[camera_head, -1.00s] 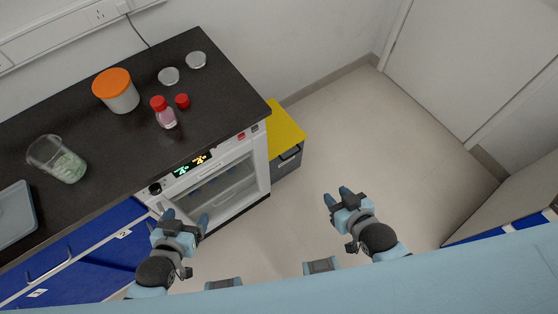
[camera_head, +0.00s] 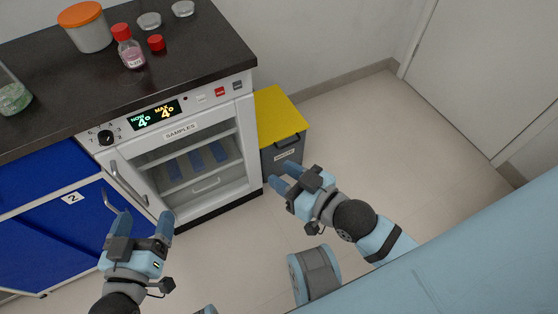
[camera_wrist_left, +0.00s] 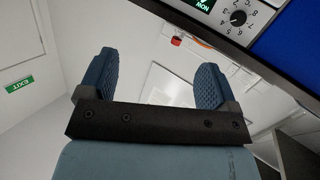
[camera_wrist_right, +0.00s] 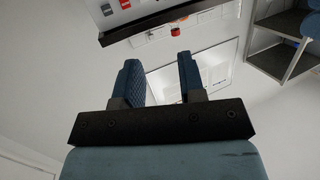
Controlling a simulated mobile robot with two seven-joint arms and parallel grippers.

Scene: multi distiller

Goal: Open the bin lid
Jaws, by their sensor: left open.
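The bin (camera_head: 268,160) is a grey box with a closed yellow lid (camera_head: 278,113). It stands on the floor against the right side of the white sample fridge. A dark handle (camera_head: 287,141) and a small label are on its front. My right gripper (camera_head: 283,177) is open and empty, its fingertips just in front of the bin's lower front in the head view. I cannot tell whether they touch it. My left gripper (camera_head: 145,220) is open and empty in front of the fridge and blue cabinet. Neither wrist view shows the bin.
The fridge (camera_head: 240,130) has a glass door and a handle (camera_head: 128,182) to its left. The black counter (camera_head: 190,50) holds a jar with an orange lid (camera_head: 88,30), a red-capped bottle (camera_head: 130,48) and a beaker (camera_head: 12,95). Floor right of the bin is clear.

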